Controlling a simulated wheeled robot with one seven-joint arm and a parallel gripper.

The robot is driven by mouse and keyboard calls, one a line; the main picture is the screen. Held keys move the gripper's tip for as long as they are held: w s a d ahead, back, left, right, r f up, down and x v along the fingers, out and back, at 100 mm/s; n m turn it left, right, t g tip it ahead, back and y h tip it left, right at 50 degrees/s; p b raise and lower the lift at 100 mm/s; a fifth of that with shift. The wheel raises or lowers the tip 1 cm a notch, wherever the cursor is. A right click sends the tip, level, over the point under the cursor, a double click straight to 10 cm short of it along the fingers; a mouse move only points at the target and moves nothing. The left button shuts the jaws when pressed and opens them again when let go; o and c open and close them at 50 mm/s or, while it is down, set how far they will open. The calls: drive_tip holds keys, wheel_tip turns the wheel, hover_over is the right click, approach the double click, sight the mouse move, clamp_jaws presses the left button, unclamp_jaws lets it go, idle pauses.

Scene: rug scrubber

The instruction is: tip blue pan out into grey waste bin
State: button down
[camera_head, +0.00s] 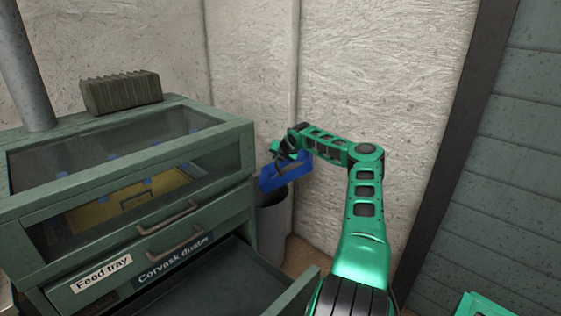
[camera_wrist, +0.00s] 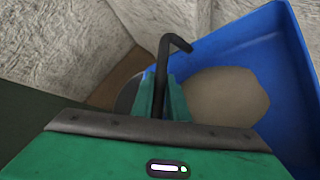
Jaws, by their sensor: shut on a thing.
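The blue pan (camera_head: 286,177) is held up in the air near the corner, above the grey waste bin (camera_head: 272,232). My gripper (camera_head: 283,152) is shut on the pan's dark bent handle, which shows between the fingers in the wrist view (camera_wrist: 163,75). In the wrist view the blue pan (camera_wrist: 285,75) lies to the right of the fingers, with a beige-grey patch of waste (camera_wrist: 225,97) inside it. The bin stands on the floor; its inside is hidden. I cannot tell exactly how far the pan is tilted.
A green cabinet (camera_head: 125,165) with glass panels stands left of the bin. Its lower drawer (camera_head: 215,283) is pulled open in front of the bin. A ridged block (camera_head: 120,92) sits on top of the cabinet. Pale walls close in behind the bin.

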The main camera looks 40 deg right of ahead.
drive_tip(key=shift+w+a+f+n+g+h, duration=0.3)
drive_tip(key=shift+w+a+g, duration=0.1)
drive_tip(key=shift+w+a, duration=0.15)
drive_tip(key=shift+w+a+f+n+g+h, duration=0.2)
drive_tip(key=shift+w+a+g+h, duration=0.15)
drive_tip(key=shift+w, duration=0.2)
drive_tip(key=shift+w+a+f+n+g+h, duration=0.2)
drive_tip(key=shift+w+a+f+g+h, duration=0.05)
drive_tip(key=shift+w+a+g, duration=0.25)
